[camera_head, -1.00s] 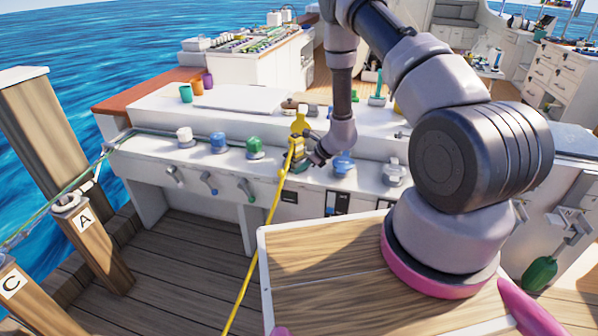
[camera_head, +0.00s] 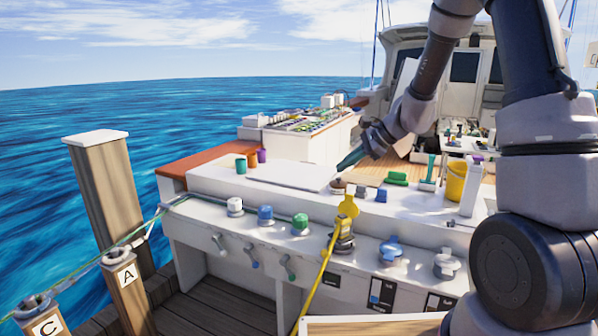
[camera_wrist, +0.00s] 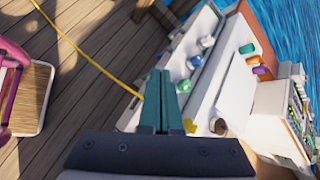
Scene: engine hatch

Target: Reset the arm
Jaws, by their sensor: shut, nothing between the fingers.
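My gripper (camera_head: 350,160) is in the air above the white counter (camera_head: 225,178), in front of the boat's deck. Its dark green fingers point down and to the left in the head view. In the wrist view my gripper (camera_wrist: 162,98) shows its two fingers side by side, shut, with nothing between them. My arm rises from the lower right of the head view and bends over at the top. The gripper appears apart from the counter and the things on it.
A yellow plug (camera_head: 346,212) with a yellow cable (camera_head: 318,280) is on the counter front, beside a blue cap (camera_head: 390,250) and a green cap (camera_head: 300,224). Cups, a yellow bucket (camera_head: 456,181) and a white bottle (camera_head: 471,188) stand on top. Wooden posts (camera_head: 108,200) rise at left.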

